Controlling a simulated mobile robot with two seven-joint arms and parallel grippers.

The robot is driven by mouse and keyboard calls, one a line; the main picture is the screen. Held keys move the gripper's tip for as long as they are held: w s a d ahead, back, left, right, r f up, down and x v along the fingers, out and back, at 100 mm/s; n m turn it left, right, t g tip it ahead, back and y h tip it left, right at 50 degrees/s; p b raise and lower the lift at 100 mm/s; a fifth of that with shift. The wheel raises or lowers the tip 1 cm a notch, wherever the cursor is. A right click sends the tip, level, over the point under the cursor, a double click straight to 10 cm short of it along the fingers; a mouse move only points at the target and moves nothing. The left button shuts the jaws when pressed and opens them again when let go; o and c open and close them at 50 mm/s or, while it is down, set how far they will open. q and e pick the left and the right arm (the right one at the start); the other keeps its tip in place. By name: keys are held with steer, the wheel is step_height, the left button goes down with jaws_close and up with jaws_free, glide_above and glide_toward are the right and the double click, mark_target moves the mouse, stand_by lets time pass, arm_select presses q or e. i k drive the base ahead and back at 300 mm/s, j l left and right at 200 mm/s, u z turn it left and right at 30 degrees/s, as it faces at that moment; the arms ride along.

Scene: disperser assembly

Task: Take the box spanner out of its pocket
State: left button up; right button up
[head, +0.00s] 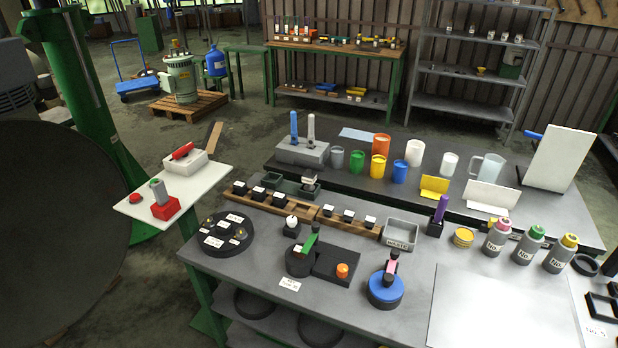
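No part is clearly marked as the box spanner, and I cannot tell which tool it is. A purple upright tool (441,208) stands in a small black holder (434,229) near the middle of the workbench, its lower end hidden. A blue rod (294,124) and a grey rod (311,127) stand upright in a grey block (290,152) on the rear bench. Neither of my grippers is in view.
The grey workbench (240,275) holds a grey tray (401,234), wooden racks (270,205), a round black plate (224,235) and several bottles (497,238) at right. A pale sheet (500,308) covers its front right. Cups and a white board (560,158) stand behind.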

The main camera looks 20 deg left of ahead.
mark_target(309, 176)
steer(key=u, duration=0.7)
steer(key=i+j+u, duration=0.5)
steer(key=j+u, duration=0.15)
